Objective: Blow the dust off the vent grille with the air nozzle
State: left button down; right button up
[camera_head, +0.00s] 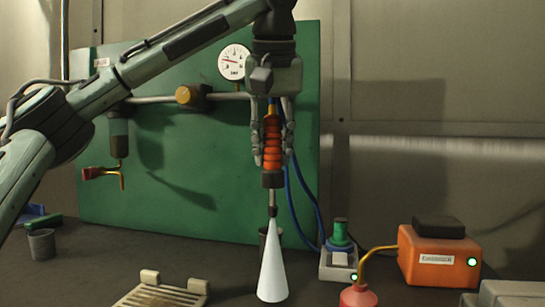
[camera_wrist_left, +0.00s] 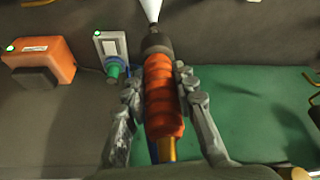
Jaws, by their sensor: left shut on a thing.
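My left gripper (camera_head: 272,150) is shut on the orange ribbed handle of the air nozzle (camera_head: 272,135), which points straight down. In the left wrist view the fingers of the left gripper (camera_wrist_left: 160,88) lie on both sides of the nozzle (camera_wrist_left: 162,108). A white cone (camera_head: 272,265) widens downward from the nozzle's tip, like an air jet. The tan slatted vent grille (camera_head: 160,296) lies on the bench at the bottom left of the cone, apart from it and partly cut off by the picture's edge. I cannot tell how dusty it is. My right gripper is out of view.
A green panel (camera_head: 220,205) with a gauge (camera_head: 234,62) and pipe stands behind. A grey cup (camera_head: 41,244) is at left. To the right are a box with a green knob (camera_head: 339,262), a red oil can (camera_head: 358,296) and an orange box (camera_head: 438,262) with a green light.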

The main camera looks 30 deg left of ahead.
aim_at(273, 123)
pick_arm(q)
jog(key=shift+r, duration=2.25)
jog(key=shift+f, duration=0.15)
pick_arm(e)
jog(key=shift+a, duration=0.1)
